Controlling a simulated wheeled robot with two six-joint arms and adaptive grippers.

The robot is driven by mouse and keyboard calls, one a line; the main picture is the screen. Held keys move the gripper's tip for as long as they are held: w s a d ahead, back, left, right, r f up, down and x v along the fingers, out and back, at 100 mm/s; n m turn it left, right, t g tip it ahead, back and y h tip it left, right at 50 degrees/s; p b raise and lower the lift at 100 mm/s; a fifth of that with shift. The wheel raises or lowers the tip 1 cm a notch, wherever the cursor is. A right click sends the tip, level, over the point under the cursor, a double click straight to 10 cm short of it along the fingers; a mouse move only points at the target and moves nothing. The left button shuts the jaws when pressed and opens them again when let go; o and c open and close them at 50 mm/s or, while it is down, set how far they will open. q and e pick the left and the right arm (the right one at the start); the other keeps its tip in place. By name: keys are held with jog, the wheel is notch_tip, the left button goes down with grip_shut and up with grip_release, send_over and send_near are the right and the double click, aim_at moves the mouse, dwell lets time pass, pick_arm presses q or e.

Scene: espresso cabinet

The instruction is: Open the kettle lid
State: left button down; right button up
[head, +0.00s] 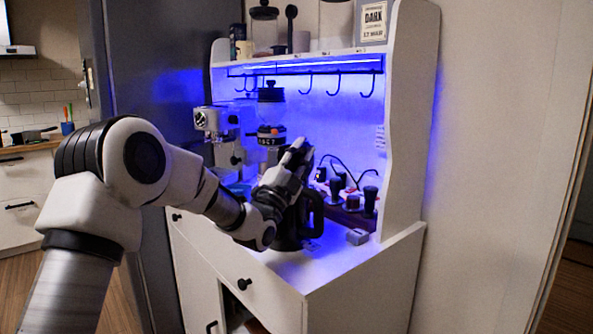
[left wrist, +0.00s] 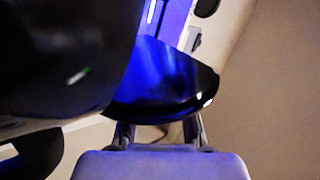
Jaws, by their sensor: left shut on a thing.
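The black kettle (head: 290,232) stands on the white cabinet counter, with its handle (head: 317,212) to the right. My left gripper (head: 297,152) is over the top of the kettle and hides most of it. In the left wrist view a large dark glossy body fills the upper left, and a curved black piece with a blue sheen, which looks like the kettle lid (left wrist: 165,85), lies beside it. The fingers (left wrist: 158,133) reach up to this piece and are shut on it. The contact itself is partly hidden. My right gripper is not in view.
An espresso machine (head: 214,121) and a coffee grinder (head: 271,110) stand behind to the left. Black-handled tools (head: 353,201) and a small grey box (head: 357,237) are to the right. Hooks hang below the shelf. The counter's front right is clear.

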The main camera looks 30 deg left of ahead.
pick_arm(q)
jog(key=shift+s+d+f+m+h+b, duration=0.1)
jog(key=shift+d+m+h+b, duration=0.1)
jog(key=shift+m+h+b, duration=0.4)
jog(key=shift+s+d+r+m+h+b, duration=0.1)
jog(key=shift+d+m+h+b, duration=0.2)
jog(key=shift+m+h, duration=0.6)
jog(key=shift+s+d+f+m+h+b, duration=0.15)
jog(key=shift+m+h+b, duration=0.4)
jog(key=shift+m, duration=0.35)
jog(key=c, duration=1)
grip_release()
jog(key=v, duration=1.1)
jog(key=shift+s, duration=0.4)
jog(key=shift+a+f, duration=0.1)
jog(key=shift+f, duration=0.1)
